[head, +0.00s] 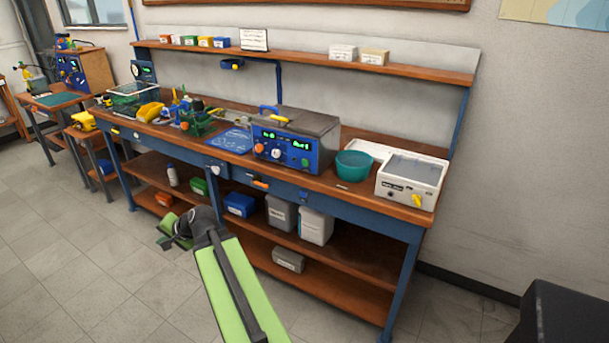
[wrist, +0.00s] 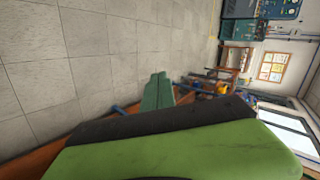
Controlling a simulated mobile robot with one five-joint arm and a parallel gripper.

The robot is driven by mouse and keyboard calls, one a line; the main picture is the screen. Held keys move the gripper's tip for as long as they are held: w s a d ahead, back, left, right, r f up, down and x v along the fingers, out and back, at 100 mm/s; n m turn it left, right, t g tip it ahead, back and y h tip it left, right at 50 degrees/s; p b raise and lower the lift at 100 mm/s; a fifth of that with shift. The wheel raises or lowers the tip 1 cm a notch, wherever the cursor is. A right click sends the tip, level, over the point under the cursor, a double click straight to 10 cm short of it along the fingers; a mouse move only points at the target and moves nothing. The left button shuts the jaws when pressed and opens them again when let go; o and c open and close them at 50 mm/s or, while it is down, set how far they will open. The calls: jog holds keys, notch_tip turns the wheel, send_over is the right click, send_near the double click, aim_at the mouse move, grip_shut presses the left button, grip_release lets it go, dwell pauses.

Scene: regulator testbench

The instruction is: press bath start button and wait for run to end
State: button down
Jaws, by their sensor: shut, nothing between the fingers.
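A white box-shaped unit with a grey-topped lid, which looks like the bath (head: 408,178), stands at the right end of the workbench. Its front has a small dark label, a dark round control (head: 391,194) and a yellow control (head: 417,200); I cannot tell which is the start button. My gripper (head: 165,232) is in front of the bench, well left of the bath and below the benchtop. In the wrist view the green fingers of my gripper (wrist: 158,91) lie together, shut and empty. The bath is not recognisable in the wrist view.
A blue-faced unit with green displays (head: 284,145) and a teal bowl (head: 353,165) stand left of the bath. The bench's lower shelf (head: 335,276) holds several boxes. The tiled floor (head: 60,260) is clear at left. A black object (head: 560,315) is at lower right.

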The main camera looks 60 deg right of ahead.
aim_at(305, 163)
jog(key=s+d+r+m+t+h+b, duration=0.15)
jog(key=d+m, duration=0.25)
jog(key=d, duration=0.4)
jog(key=s+d+r+m+t+h+b, duration=0.1)
jog(key=s+d+m+h, duration=0.2)
jog(key=d, duration=0.5)
jog(key=s+d+r+m+t+h+b, duration=0.15)
jog(key=d+m, duration=0.25)
jog(key=d, duration=0.4)
jog(key=s+d+r+m+g+h+b, duration=0.2)
jog(key=s+d+m+h, duration=0.5)
jog(key=s+d, duration=0.7)
jog(key=d+m, duration=0.1)
jog(key=m, duration=0.1)
jog(key=shift+s+d+m+h, duration=0.15)
jog(key=shift+s+m+h, duration=0.15)
jog(key=shift+m, duration=0.1)
jog(key=shift+d+r, duration=0.1)
jog(key=d, duration=0.8)
jog(key=shift+d, duration=0.25)
jog(key=shift+d, duration=0.45)
